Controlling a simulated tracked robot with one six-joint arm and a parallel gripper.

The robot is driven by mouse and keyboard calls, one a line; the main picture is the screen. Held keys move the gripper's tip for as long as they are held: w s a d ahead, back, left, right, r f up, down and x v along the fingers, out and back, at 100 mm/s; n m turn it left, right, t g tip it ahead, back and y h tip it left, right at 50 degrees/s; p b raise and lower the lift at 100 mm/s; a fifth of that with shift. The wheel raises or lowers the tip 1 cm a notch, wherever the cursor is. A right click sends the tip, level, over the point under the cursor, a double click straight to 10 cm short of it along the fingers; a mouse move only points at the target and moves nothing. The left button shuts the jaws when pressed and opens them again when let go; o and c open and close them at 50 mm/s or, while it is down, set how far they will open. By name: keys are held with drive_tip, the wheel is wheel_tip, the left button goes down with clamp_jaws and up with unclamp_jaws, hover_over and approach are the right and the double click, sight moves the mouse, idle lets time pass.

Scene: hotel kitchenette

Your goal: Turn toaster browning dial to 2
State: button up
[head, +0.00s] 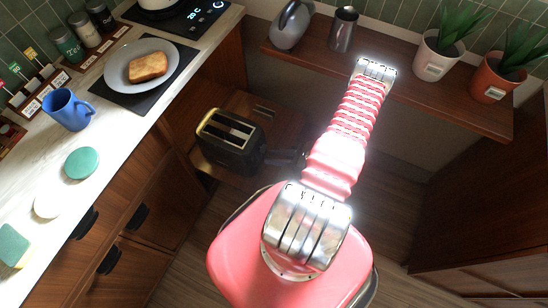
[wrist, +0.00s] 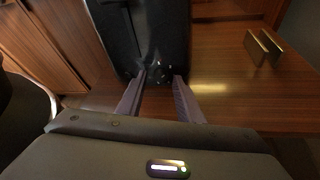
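The dark toaster (head: 232,143) with two slots and a brass-coloured top rim stands on a low wooden surface in the middle of the head view. Its dark side fills the upper middle of the wrist view (wrist: 120,35). The round dark browning dial (wrist: 158,73) is low on that side, with small light marks around it; I cannot read its setting. My gripper (wrist: 157,88) is open, with one finger on each side of the dial and gaps visible between. Whether the tips touch the toaster is unclear. In the head view the gripper is a dark shape beside the toaster, mostly hidden.
A counter (head: 110,170) on the left holds a plate with toast (head: 147,67), a blue mug (head: 68,109) and jars. A shelf at the back holds a kettle (head: 291,24), a metal cup (head: 343,29) and two potted plants. A brass-coloured piece (wrist: 262,46) stands on the wood.

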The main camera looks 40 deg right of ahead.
drive_tip(key=shift+d, duration=0.1)
drive_tip(key=v, duration=1.3)
drive_tip(key=shift+s+d+r, duration=0.1)
drive_tip(key=shift+s, duration=0.2)
idle(0.5)
